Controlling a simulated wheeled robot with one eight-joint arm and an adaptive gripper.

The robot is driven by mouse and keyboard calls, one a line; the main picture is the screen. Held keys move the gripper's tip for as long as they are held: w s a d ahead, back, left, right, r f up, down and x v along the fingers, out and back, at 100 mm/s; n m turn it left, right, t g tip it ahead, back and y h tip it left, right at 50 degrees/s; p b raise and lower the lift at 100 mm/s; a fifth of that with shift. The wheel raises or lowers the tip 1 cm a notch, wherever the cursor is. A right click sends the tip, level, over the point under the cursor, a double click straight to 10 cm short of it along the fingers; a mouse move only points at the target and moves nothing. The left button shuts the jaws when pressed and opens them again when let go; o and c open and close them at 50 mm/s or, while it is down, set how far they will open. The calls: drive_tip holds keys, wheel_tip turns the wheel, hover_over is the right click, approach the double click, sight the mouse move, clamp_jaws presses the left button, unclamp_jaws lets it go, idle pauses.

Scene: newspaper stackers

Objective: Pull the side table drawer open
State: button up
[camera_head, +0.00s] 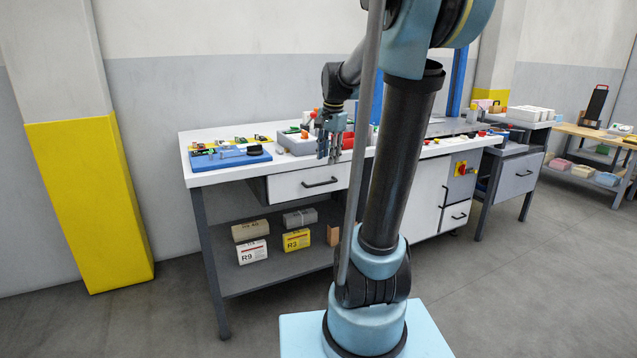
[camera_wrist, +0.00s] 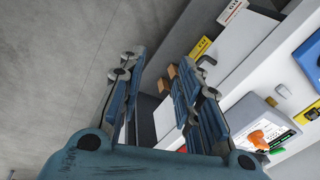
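A grey-fronted drawer (camera_head: 514,177) with a dark bar handle (camera_head: 524,173) sits under the top of the small side table (camera_head: 529,124) at the right end of the workbench. It looks shut. Another drawer (camera_head: 290,189), white with a black handle (camera_head: 320,182), hangs under the left part of the bench. My gripper (camera_head: 332,158) is over the bench's front edge, near this white drawer and well left of the side table. In the wrist view its two fingers (camera_wrist: 158,75) are spread apart with nothing held between them.
A cabinet with a drawer (camera_head: 455,216) stands between bench drawer and side table. The floor in front of the side table is clear.

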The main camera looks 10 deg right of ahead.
drive_tip(key=w+m, duration=0.4)
drive_tip(key=w, duration=0.7)
approach(318, 179)
drive_tip(key=s+f, duration=0.1)
drive_tip(key=f, duration=0.1)
drive_tip(key=s+f, duration=0.1)
drive_tip(key=f, duration=0.2)
drive_tip(key=s+f, duration=0.1)
drive_tip(key=f, duration=0.2)
drive_tip(key=shift+a, duration=0.4)
drive_tip(key=shift+r, duration=0.1)
clamp_jaws()
